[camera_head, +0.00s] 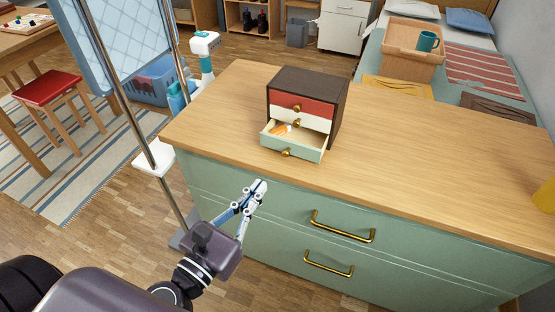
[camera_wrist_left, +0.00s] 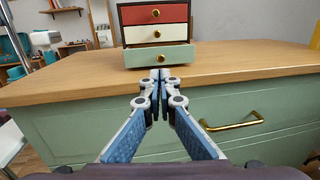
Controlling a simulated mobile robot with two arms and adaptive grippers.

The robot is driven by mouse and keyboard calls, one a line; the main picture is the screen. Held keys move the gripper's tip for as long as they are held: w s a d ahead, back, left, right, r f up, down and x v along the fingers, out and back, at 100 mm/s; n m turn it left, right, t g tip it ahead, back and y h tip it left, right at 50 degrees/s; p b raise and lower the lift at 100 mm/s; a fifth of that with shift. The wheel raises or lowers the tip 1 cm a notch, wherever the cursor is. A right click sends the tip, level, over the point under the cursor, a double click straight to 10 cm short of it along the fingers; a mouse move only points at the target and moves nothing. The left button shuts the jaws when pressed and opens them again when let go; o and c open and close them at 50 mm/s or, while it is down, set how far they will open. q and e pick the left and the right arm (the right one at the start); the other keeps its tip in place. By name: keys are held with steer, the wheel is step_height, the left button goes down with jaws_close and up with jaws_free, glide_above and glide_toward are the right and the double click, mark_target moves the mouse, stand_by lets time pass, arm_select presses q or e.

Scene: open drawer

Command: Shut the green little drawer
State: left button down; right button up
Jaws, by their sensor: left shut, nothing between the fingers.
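The green little drawer (camera_head: 291,146) is the bottom drawer of a small dark box (camera_head: 335,98) on the wooden counter top. It is pulled out, with small orange things and a white one inside. Its round brass knob (camera_head: 286,152) faces me. In the left wrist view the green drawer (camera_wrist_left: 158,55) is straight ahead, beyond the fingertips. The red and white drawers above it are closed. My left gripper (camera_head: 259,185) is shut and empty, in front of the counter's front edge, apart from the drawer; its fingertips (camera_wrist_left: 160,75) meet in the left wrist view. My right gripper is not in view.
The green cabinet below has brass handles (camera_head: 343,227). A wooden tray (camera_head: 413,50) with a teal mug is behind. A metal pole stands at the left.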

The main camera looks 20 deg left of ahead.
mark_target(284, 155)
arm_select(q)
steer(key=w, duration=0.2)
steer(key=w+d+p, duration=0.1)
steer(key=w, duration=0.4)
steer(key=shift+w+d+r+p, duration=0.15)
steer(key=shift+w+p, duration=0.05)
steer(key=shift+p, duration=0.15)
steer(key=shift+w+d, duration=0.15)
steer(key=shift+w, duration=0.6)
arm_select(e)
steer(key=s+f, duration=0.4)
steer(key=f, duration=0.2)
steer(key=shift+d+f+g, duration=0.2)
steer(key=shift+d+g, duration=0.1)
